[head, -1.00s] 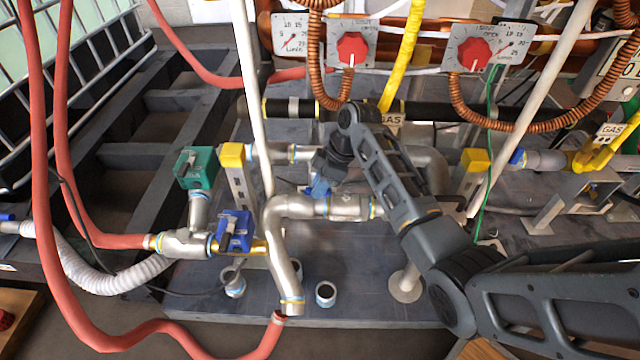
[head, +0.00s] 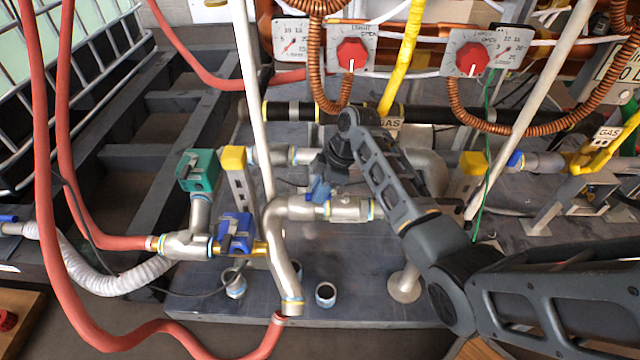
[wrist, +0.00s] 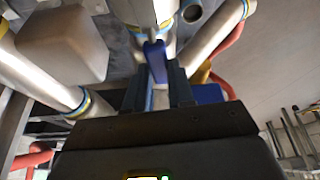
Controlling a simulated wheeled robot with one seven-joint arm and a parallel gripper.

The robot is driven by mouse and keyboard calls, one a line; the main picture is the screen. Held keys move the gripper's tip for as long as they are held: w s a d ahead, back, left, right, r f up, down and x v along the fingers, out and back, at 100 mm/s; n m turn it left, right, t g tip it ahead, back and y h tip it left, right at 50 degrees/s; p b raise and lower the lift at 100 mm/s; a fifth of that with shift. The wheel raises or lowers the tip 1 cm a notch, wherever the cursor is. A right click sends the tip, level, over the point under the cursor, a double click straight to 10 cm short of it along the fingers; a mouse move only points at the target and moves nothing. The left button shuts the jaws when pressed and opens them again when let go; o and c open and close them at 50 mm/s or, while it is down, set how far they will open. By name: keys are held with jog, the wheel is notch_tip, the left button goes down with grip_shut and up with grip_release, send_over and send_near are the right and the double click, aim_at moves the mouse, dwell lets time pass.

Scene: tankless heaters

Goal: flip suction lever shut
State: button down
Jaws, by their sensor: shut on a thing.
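A blue lever (head: 319,189) stands on the silver pipe run (head: 345,208) at the middle of the head view. My gripper (head: 328,174) reaches down to it from behind, and its fingers are mostly hidden by the wrist and small in this view. In the wrist view the blue lever (wrist: 155,60) sits between the two dark fingers of my gripper (wrist: 156,85), which are close around it. The lever stands up from the pipe, tilted a little. Whether this is the suction lever is not labelled in view.
A blue valve (head: 235,232) and a green valve box (head: 198,170) stand to the left. White posts (head: 252,95) rise on both sides of the arm. A red hose (head: 62,215) loops at the left. Red knobs (head: 352,54) line the back.

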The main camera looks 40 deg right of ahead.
jog(key=n+p, duration=0.1)
jog(key=s+n+g+p, duration=0.1)
jog(key=shift+s+a+r+n+y, duration=0.15)
jog(key=shift+a+r+n+y, duration=0.15)
jog(key=shift+a, duration=0.1)
jog(key=s+d+n+g+p, duration=0.1)
jog(key=s+n+g+p, duration=0.4)
jog(key=n, duration=0.9)
jog(key=shift+s+d+f+h+p, duration=0.15)
jog(key=shift+s+f+h+p, duration=0.35)
jog(key=shift+s, duration=0.8)
jog(key=shift+r, duration=0.2)
jog(key=c, duration=1)
grip_release()
jog(key=shift+o, duration=0.2)
